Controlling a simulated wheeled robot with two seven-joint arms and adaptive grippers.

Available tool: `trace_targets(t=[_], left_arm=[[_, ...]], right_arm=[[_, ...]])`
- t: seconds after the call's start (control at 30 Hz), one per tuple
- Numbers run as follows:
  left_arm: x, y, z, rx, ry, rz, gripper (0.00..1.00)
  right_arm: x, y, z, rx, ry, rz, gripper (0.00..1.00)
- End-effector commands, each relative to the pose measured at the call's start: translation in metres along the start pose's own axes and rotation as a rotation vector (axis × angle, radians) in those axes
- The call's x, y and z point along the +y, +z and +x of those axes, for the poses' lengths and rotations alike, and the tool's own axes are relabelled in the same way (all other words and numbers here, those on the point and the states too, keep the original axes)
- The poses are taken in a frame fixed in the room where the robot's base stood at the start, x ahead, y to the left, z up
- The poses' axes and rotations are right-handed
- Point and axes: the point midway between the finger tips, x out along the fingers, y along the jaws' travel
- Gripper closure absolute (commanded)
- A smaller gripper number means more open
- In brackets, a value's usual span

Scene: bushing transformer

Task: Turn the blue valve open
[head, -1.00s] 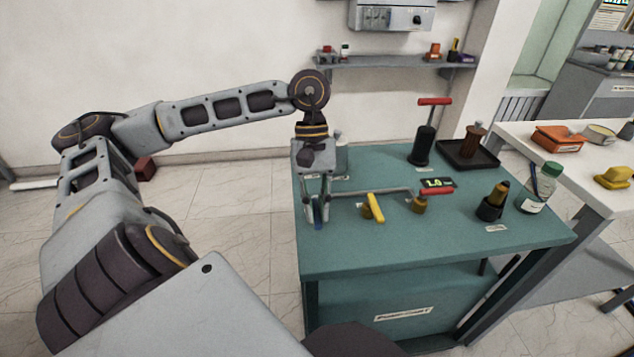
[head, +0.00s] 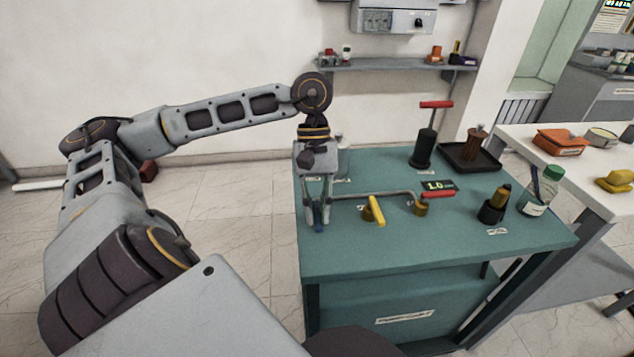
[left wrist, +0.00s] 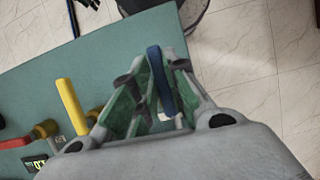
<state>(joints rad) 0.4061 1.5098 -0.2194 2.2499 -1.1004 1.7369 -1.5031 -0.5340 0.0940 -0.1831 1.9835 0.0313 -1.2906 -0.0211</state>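The blue valve handle (left wrist: 160,85) is a blue lever between the two fingers of my left gripper (left wrist: 152,82) in the left wrist view. Green table shows between the lever and the left finger, so the fingers look open around it. In the head view my left gripper (head: 318,222) points down at the table's left front, and its fingers largely hide the blue handle (head: 319,228). My right gripper is not in view.
A grey pipe runs right from there past a yellow valve handle (head: 376,210) and a red one (head: 438,194) on the green table (head: 420,245). A black display (head: 439,185), a red-handled pump (head: 424,150) and a bottle (head: 540,190) stand farther right.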

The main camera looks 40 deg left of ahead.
Motion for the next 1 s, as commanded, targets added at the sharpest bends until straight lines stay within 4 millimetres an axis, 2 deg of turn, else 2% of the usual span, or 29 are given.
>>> trace_targets(t=[0.03, 0.13, 0.63, 1.0], left_arm=[[0.000, 0.000, -0.001, 0.001, 0.001, -0.001, 0.77], [0.000, 0.000, 0.000, 0.000, 0.000, -0.001, 0.64], [0.000, 0.000, -0.003, -0.002, 0.001, -0.001, 0.64], [0.001, 0.000, -0.028, -0.003, 0.003, 0.000, 0.64]], right_arm=[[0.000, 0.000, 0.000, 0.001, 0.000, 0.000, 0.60], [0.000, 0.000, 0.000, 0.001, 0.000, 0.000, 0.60], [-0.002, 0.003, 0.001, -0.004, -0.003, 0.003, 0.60], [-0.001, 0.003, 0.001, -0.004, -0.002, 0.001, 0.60]])
